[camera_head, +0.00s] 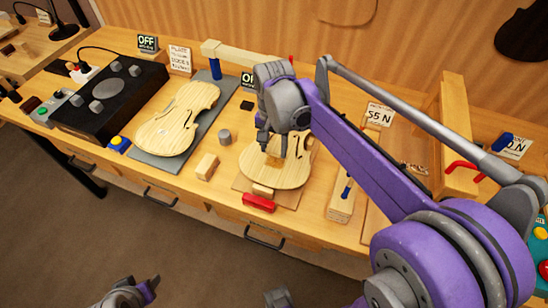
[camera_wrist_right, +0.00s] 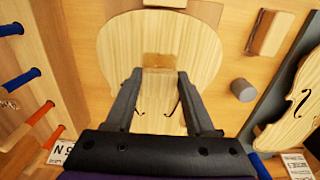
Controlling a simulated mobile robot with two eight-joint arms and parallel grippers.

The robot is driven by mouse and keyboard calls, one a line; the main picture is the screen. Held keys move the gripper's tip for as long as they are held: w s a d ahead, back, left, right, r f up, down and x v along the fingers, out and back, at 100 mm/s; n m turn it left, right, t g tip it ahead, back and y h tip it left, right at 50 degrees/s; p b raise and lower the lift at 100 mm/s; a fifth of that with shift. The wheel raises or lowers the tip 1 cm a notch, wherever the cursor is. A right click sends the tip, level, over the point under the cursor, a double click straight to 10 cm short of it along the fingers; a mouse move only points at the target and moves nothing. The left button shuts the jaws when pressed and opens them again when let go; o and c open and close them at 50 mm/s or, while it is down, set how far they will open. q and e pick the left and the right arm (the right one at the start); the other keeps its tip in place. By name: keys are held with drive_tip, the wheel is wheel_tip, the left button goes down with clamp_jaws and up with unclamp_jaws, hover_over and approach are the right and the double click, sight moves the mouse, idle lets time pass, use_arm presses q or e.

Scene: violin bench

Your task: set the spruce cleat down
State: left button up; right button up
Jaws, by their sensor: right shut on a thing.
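The spruce cleat is a small pale-brown block. It shows between the fingertips of my right gripper (camera_head: 272,152) in the head view, and as a block (camera_wrist_right: 158,61) at the fingertips in the wrist view. The right gripper is shut on it, pointing down over the violin plate with f-holes (camera_head: 262,176). The plate also shows in the wrist view (camera_wrist_right: 190,42). I cannot tell whether the cleat touches the plate. Grey and purple parts of my left arm show at the bottom left of the head view; its fingers are not clear.
A second violin plate (camera_head: 178,118) lies on a grey mat at left. A grey cylinder (camera_head: 225,137) and a wooden block (camera_head: 206,167) stand between the plates. Red and blue handled tools are at right.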

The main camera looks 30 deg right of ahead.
sight(274, 151)
drive_tip(key=shift+f, duration=2.15)
drive_tip(key=shift+s+f, duration=0.1)
drive_tip(key=o, duration=0.9)
drive_tip(key=shift+f, duration=0.1)
drive_tip(key=shift+c, duration=0.2)
drive_tip(key=o, duration=0.4)
drive_tip(key=shift+o, duration=0.2)
drive_tip(key=shift+r, duration=0.25)
wheel_tip(274, 151, up, 12)
drive_tip(key=shift+f+p, duration=0.2)
drive_tip(key=shift+p, duration=0.2)
drive_tip(key=s+a+f+n+t, duration=0.1)
drive_tip(key=s+a+f+n, duration=0.1)
drive_tip(key=s+f+n, duration=0.1)
drive_tip(key=s+a+f+n+t, duration=0.2)
drive_tip(key=s+f+n, duration=0.1)
drive_tip(key=s+f, duration=0.3)
drive_tip(key=s+a+f+n+t, duration=0.2)
drive_tip(key=s+f+n, duration=0.2)
drive_tip(key=s, duration=0.2)
drive_tip(key=shift+s+f, duration=0.1)
drive_tip(key=shift+f, duration=0.15)
